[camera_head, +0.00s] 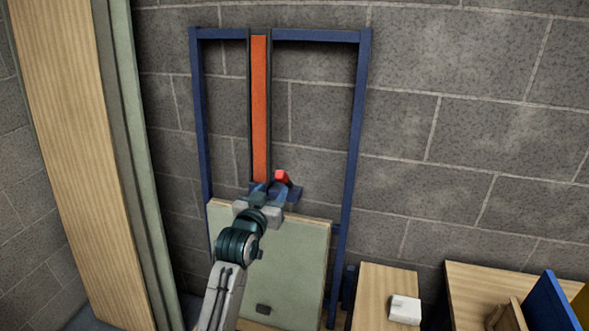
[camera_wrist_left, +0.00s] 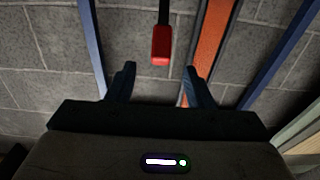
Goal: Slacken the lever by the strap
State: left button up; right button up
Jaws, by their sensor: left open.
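The orange strap (camera_head: 260,110) runs down the blue frame (camera_head: 362,110) against the wall. The lever has a red end (camera_head: 281,176), just right of the strap's lower part; the rest of it is largely hidden in the head view. In the left wrist view the red lever end (camera_wrist_left: 161,46) hangs on a dark shaft, with the strap (camera_wrist_left: 211,45) to its right. My left gripper (camera_head: 272,190) is open at the lever. In the left wrist view its fingers (camera_wrist_left: 159,76) stand either side of the red end's line, with a gap between; contact cannot be told. My right gripper is out of view.
A pale green panel (camera_head: 287,262) leans in the lower frame behind my left arm. A tall wooden board (camera_head: 75,120) stands at left. Wooden boxes, a white block (camera_head: 405,310) and a blue board (camera_head: 552,303) sit at lower right. The wall in front is bare at right.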

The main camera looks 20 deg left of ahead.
aim_at(279, 180)
pick_arm(q)
jog(key=w+p, duration=0.3)
jog(key=w, duration=0.6)
jog(key=shift+d, duration=0.15)
jog(key=shift+w+f+p, duration=0.1)
jog(key=shift+w+p, duration=0.2)
jog(key=shift+w, duration=0.6)
grip_shut()
